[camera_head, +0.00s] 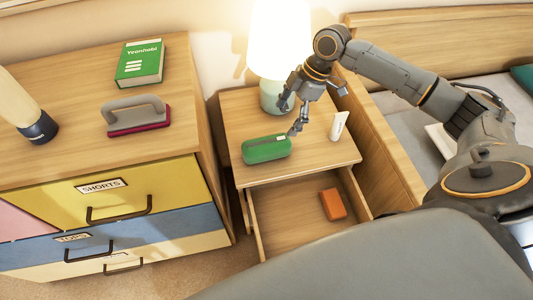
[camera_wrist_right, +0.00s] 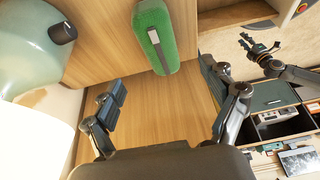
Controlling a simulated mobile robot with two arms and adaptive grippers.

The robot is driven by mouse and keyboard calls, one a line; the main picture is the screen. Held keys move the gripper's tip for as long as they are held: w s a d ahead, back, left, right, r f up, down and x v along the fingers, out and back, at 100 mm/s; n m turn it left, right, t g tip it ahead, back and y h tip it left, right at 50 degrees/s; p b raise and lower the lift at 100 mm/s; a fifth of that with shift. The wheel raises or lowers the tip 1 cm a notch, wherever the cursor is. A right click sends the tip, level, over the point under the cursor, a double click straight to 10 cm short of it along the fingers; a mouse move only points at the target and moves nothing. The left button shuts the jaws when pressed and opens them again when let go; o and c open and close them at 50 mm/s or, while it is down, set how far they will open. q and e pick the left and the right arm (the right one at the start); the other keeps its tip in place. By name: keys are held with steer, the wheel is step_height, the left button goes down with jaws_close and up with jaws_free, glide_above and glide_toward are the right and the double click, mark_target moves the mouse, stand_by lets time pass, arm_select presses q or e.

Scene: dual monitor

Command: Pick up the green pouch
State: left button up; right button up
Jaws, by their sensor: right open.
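The green pouch (camera_head: 266,149) lies on top of the nightstand (camera_head: 237,112), near its front left edge. It is rounded and oblong with a small pale label. My right gripper (camera_head: 291,116) is open and empty, above and just behind the pouch. In the right wrist view the pouch (camera_wrist_right: 155,38) shows at the top, beyond the two spread fingers (camera_wrist_right: 161,80), not between them. My left gripper (camera_wrist_right: 256,46) seems to show small at the right of the wrist view; its jaws are too small to judge.
A lit lamp (camera_head: 276,94) stands close behind my right gripper. A white tube (camera_head: 339,126) stands to the right. The drawer below (camera_head: 283,225) is open with an orange box (camera_head: 333,204) inside. A dresser with a green book (camera_head: 139,63) and a grey-handled brush (camera_head: 137,115) is left.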

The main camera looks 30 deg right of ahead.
mark_target(271, 140)
steer(key=b+x, duration=0.1)
steer(key=x, duration=0.7)
steer(key=shift+a+f, duration=0.2)
steer(key=b+x, duration=0.1)
steer(key=x, duration=0.3)
steer(key=shift+w+a+f, duration=0.2)
steer(key=shift+a+f, duration=0.05)
steer(key=shift+f, duration=0.05)
arm_select(q)
steer(key=w+r, duration=0.4)
steer(key=r, duration=0.2)
steer(key=shift+w+d+t, duration=0.3)
steer(key=shift+w, duration=0.1)
steer(key=shift+s+f, duration=0.3)
steer(key=shift+f, duration=0.15)
arm_select(e)
steer(key=shift+f, duration=0.1)
arm_select(q)
steer(key=shift+w, duration=0.25)
arm_select(e)
steer(key=shift+f, duration=0.1)
arm_select(q)
steer(key=shift+s+f, duration=0.1)
steer(key=shift+f, duration=0.05)
steer(key=shift+s+f, duration=0.1)
steer(key=shift+s, duration=0.2)
arm_select(e)
steer(key=c, duration=1.4)
steer(key=shift+o, duration=0.2)
